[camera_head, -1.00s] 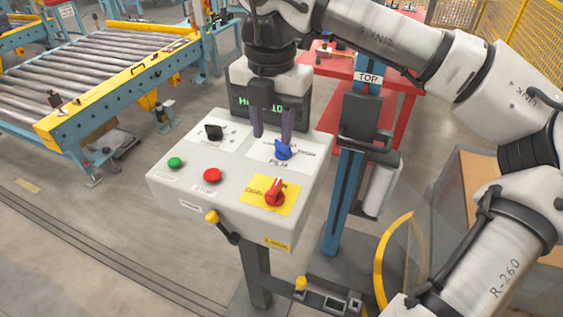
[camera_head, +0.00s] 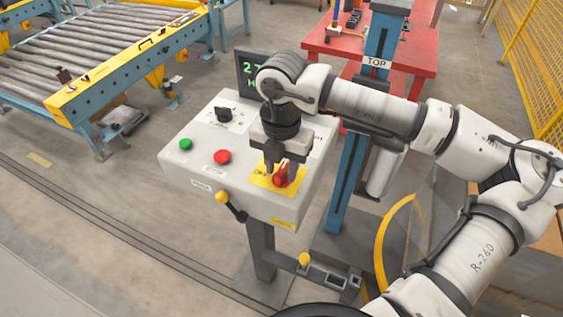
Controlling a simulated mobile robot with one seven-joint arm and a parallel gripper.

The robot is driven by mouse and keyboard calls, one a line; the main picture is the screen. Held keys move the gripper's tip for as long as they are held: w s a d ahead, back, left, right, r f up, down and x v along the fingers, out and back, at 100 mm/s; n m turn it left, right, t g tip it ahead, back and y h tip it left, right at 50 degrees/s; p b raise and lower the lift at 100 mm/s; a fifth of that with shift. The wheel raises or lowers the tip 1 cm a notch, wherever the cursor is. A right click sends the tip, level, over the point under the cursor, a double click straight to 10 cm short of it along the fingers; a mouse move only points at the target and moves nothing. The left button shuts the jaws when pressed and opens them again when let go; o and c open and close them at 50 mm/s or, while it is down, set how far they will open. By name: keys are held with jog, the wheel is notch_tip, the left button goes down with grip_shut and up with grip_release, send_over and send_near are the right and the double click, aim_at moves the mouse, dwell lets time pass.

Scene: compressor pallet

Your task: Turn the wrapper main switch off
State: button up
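The red rotary switch (camera_head: 282,177) sits on a yellow plate (camera_head: 262,180) at the front right of the grey control box. My gripper (camera_head: 280,170) points down over this plate. Its two dark fingers are apart, one to the left of the red knob and one at its right and behind. I cannot tell whether either finger touches the knob. The knob's upper part is partly hidden by the gripper. The blue knob seen earlier on the box is hidden behind my arm.
The grey box (camera_head: 195,165) also carries a black knob (camera_head: 224,114), a green button (camera_head: 185,144) and a red button (camera_head: 222,157). A display (camera_head: 250,70) and blue post (camera_head: 346,190) stand close behind and right.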

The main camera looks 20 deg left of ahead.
grip_shut()
jog(key=shift+f+n+b, duration=0.2)
jog(key=shift+n+b, duration=0.1)
jog(key=shift+b, duration=0.3)
jog(key=n+b, duration=0.1)
jog(key=b, duration=0.2)
jog(key=shift+f+n, duration=0.15)
jog(key=shift+n, duration=0.15)
jog(key=n+b, duration=0.3)
jog(key=b, duration=0.1)
jog(key=shift+n, duration=0.4)
jog(key=n+b, duration=0.4)
jog(key=n, duration=0.2)
jog(key=shift+r, duration=0.2)
jog(key=n+b, duration=0.1)
jog(key=n, duration=0.4)
jog(key=shift+r+n+b, duration=0.15)
jog(key=shift+n+b, duration=0.25)
